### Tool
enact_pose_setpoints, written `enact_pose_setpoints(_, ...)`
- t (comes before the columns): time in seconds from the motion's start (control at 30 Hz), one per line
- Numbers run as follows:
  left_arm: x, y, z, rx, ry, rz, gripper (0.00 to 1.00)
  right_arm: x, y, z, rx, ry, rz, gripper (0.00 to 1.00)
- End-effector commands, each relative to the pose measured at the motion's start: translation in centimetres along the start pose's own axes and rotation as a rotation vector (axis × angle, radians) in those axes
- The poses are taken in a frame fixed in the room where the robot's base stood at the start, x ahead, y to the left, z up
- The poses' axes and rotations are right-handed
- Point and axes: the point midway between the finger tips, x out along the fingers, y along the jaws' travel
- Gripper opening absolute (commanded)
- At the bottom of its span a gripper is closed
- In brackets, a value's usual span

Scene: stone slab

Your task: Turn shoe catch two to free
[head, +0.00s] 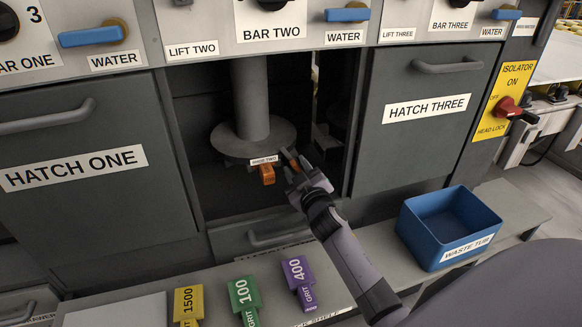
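The orange shoe catch (267,174) hangs at the front edge of the round grey shoe plate (232,143), below a small white label that seems to read "SHOE TWO". The plate sits at the foot of a grey column (250,95) inside the open bay under BAR TWO. My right gripper (288,160) is just right of the catch, with its fingers pointing toward it. The fingers look parted, with nothing visible between them. A small gap seems to separate them from the catch. My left gripper is out of view.
HATCH ONE (80,190) and HATCH THREE (425,120) are shut on either side of the bay. A blue waste tub (425,245) stands on the shelf at right. Yellow, green and purple grit blocks (243,295) lie at the front.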

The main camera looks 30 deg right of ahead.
Motion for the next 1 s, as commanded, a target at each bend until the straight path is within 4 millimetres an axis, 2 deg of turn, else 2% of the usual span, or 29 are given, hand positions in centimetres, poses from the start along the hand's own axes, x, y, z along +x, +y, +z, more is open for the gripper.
enact_pose_setpoints(0.6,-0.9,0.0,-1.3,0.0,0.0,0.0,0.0,-4.9,0.0,-0.1,0.001,-0.001,0.0,0.38)
enact_pose_setpoints(1.0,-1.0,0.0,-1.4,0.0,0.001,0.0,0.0,-5.2,0.1,0.0,-0.001,0.0,0.0,0.38)
